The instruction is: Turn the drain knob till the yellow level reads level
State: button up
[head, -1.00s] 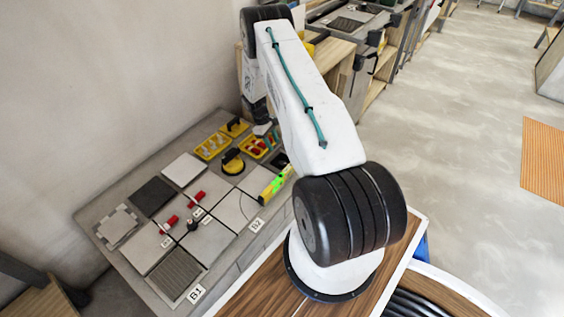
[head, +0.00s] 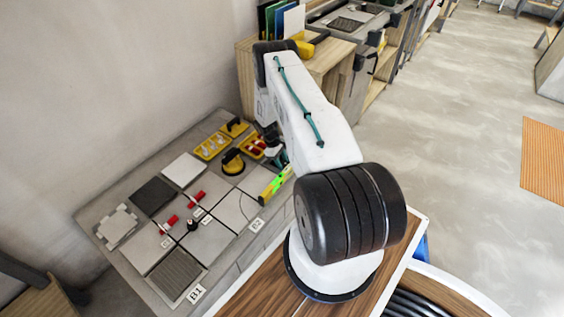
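The yellow level (head: 270,187), with a bright green part on it, lies across the tiles at the right side of the bench. Its reading is too small to make out. A small dark knob (head: 192,225) stands among the grey tiles, left of the level; I cannot tell for sure that it is the drain knob. My gripper (head: 278,157) is low over the bench's back right, just behind the level and well apart from the small knob. My arm hides part of it, and its fingers are too small to read.
Red clips (head: 169,223) stand on the tiles. A round yellow-and-black tool (head: 233,163) and yellow trays (head: 212,146) lie behind the level. A wooden cabinet (head: 310,75) with upright boards stands beyond the bench. The floor (head: 450,130) at right is open.

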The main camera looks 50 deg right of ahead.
jog(key=shift+c, duration=0.3)
jog(key=c, duration=0.6)
jog(key=shift+c, duration=0.2)
jog(key=m+y, duration=0.2)
jog(key=m, duration=0.2)
jog(key=shift+d+m, duration=0.15)
jog(key=shift+m, duration=0.25)
jog(key=m+y, duration=0.1)
jog(key=m, duration=0.4)
jog(key=shift+t+y, duration=0.4)
jog(key=shift+m, duration=0.3)
jog(key=o, duration=0.7)
